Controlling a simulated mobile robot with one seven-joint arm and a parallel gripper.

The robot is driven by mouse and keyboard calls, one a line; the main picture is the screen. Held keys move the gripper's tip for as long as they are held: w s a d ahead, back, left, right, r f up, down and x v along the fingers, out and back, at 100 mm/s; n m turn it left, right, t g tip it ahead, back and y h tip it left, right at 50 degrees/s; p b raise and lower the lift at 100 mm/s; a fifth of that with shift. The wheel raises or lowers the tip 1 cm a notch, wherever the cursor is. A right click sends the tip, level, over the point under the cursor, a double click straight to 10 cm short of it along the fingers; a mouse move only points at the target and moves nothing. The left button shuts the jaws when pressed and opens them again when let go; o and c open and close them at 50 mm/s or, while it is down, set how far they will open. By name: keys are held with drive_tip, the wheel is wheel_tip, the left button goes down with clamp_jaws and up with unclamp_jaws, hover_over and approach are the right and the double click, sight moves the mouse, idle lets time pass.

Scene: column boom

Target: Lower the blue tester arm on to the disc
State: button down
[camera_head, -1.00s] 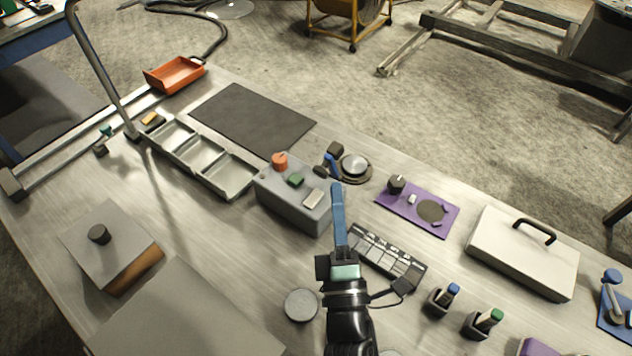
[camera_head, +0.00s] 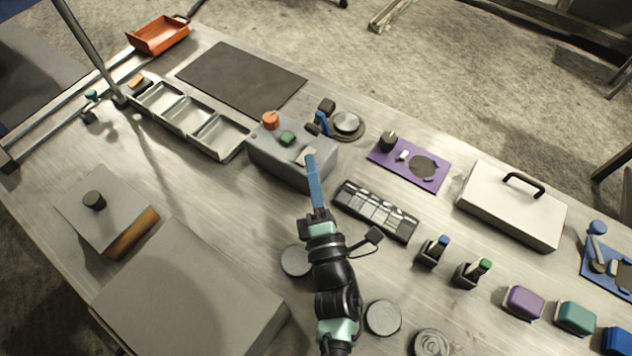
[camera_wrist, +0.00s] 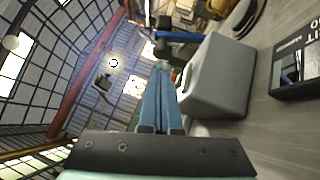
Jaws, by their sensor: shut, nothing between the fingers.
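A blue arm (camera_head: 322,122) stands tilted up, hinged beside a dark block at the left of a round base. A grey metal disc (camera_head: 346,122) sits on that base, and the arm is apart from its top. In the wrist view the blue arm (camera_wrist: 180,36) shows ahead, beyond the finger tips. My gripper (camera_head: 311,157) has long blue fingers, shut and empty. In the head view its tips overlap the right end of the grey button box, short of the blue arm. In the wrist view the shut fingers (camera_wrist: 160,76) point toward the arm's left side.
The grey box (camera_head: 285,160) with an orange knob stands close beside my fingers; it also shows in the wrist view (camera_wrist: 217,78). A black segmented strip (camera_head: 376,211) lies right of them. A purple board (camera_head: 410,163) lies right of the disc. A dark mat (camera_head: 240,78) lies behind.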

sight(324, 125)
drive_tip(key=shift+x, duration=2.2)
drive_tip(key=shift+w+r+p, duration=0.1)
drive_tip(key=shift+p, duration=0.2)
